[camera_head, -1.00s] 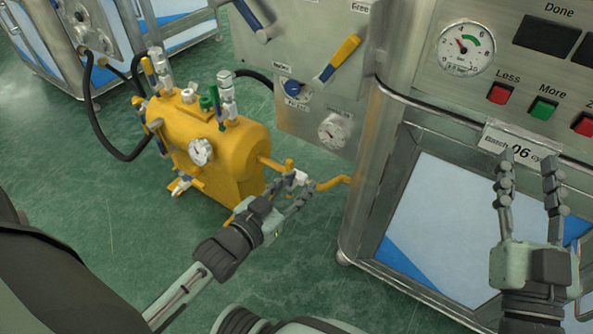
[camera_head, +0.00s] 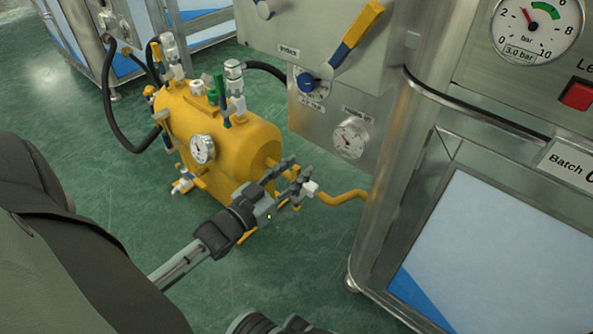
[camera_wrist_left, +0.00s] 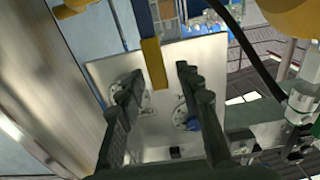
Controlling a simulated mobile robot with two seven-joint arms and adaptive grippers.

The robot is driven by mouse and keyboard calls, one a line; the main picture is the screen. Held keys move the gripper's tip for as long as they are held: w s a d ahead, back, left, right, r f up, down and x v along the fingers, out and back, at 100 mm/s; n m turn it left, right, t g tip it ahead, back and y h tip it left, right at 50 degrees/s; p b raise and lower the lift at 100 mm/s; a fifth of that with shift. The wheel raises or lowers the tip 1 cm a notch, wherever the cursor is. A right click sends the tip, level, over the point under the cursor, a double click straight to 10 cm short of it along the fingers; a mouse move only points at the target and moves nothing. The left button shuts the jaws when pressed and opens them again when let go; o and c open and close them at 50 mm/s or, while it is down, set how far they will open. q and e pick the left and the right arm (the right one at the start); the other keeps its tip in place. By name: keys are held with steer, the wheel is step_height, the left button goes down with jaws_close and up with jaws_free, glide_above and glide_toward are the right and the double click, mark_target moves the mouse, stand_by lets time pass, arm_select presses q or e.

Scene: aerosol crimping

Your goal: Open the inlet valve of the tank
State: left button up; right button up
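The yellow tank (camera_head: 235,150) stands on the floor left of the machine, with a dial and several fittings on it. A yellow pipe (camera_head: 343,197) runs from its right side towards the machine. A small white valve part (camera_head: 310,188) shows by this pipe, just beside the fingers of my left gripper (camera_head: 300,168). Whether they touch cannot be told. The left gripper's fingers also show apart in the left wrist view (camera_wrist_left: 160,97), with nothing seen held between them. My right gripper is out of view.
A steel cabinet (camera_head: 500,235) fills the right. Black hoses (camera_head: 112,120) hang left of the tank.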

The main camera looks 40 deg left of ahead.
arm_select(q)
steer(key=shift+w, duration=0.3)
jaws_close()
stand_by(0.3)
